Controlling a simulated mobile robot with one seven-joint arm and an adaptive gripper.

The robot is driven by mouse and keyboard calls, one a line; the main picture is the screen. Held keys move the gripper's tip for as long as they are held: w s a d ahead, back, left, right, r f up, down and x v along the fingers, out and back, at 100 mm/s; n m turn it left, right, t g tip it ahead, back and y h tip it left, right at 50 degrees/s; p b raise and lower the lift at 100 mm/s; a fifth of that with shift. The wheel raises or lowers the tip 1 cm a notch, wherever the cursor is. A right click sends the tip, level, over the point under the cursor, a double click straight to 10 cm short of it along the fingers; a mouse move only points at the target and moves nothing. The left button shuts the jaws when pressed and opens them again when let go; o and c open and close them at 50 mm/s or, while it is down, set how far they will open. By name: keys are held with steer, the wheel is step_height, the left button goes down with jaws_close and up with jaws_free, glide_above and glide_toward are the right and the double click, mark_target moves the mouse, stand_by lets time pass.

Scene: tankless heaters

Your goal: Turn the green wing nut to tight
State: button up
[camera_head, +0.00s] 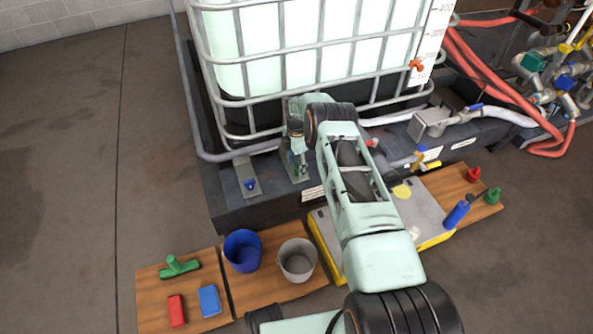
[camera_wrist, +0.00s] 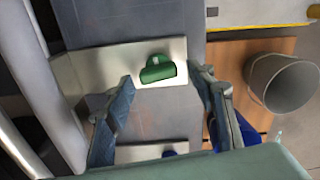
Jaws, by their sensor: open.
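The green wing nut (camera_wrist: 157,70) sits on a pale metal plate (camera_wrist: 90,72) in the wrist view. My gripper (camera_wrist: 161,77) is open, with one finger to the left and one to the right of the nut. Gaps show between the nut and both fingertips, and I cannot tell how far above the plate the tips are. In the head view my gripper (camera_head: 298,160) is over the front edge of the dark tank base, and my arm partly hides the spot.
A blue wing nut (camera_head: 250,185) is on a neighbouring plate to the left. A caged white tank (camera_head: 310,45) stands behind. A blue bucket (camera_head: 243,250) and grey bucket (camera_head: 297,260) stand on a wooden board in front. Hoses and valves are at the right.

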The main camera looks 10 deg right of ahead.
steer(key=shift+f, duration=0.65)
steer(key=c, duration=1.2)
steer(key=shift+m, duration=0.3)
